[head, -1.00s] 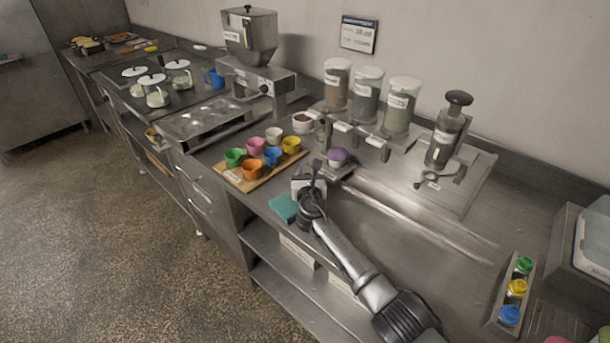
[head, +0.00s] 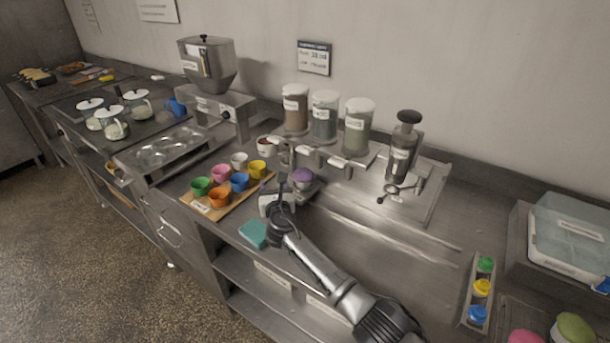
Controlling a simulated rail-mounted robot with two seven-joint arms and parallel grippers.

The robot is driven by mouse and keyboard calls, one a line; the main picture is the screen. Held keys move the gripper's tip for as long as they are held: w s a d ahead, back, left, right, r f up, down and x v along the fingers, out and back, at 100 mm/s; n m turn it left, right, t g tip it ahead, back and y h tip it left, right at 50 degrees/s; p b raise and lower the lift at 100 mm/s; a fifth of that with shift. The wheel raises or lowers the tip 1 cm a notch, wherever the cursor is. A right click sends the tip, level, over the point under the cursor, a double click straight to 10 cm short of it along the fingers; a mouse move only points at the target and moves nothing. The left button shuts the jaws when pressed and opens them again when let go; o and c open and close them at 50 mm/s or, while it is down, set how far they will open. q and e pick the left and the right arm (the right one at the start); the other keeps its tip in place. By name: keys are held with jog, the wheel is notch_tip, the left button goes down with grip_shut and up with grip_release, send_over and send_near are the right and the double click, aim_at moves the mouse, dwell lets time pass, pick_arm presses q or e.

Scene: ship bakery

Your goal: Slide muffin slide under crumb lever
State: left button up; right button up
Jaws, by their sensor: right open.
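A purple muffin cup (head: 303,175) stands on a small grey metal slide (head: 314,190) at the counter's front, left of centre. My right gripper (head: 283,203) is open, low over the counter's front edge, just in front and left of the slide. I cannot tell whether its fingers touch or surround any part of the slide. Behind the slide, a dispenser row has grey levers, one of them a pale-topped lever (head: 309,153), below labelled canisters. The labels are too small to read, so I cannot tell which lever is for crumbs. My left gripper is not in view.
A wooden board (head: 214,211) with several coloured cups lies left of the slide. A teal sponge (head: 254,234) is at the front edge. A plunger dispenser (head: 402,153) stands behind right. The counter centre right is clear. A bottle rack (head: 470,300) stands farther right.

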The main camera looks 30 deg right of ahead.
jog(key=s+d+r+p, duration=0.5)
jog(key=s+d+r, duration=0.2)
jog(key=s+d, duration=0.1)
jog(key=shift+s+p, duration=0.25)
jog(key=shift+p, duration=0.15)
jog(key=shift+r, duration=0.1)
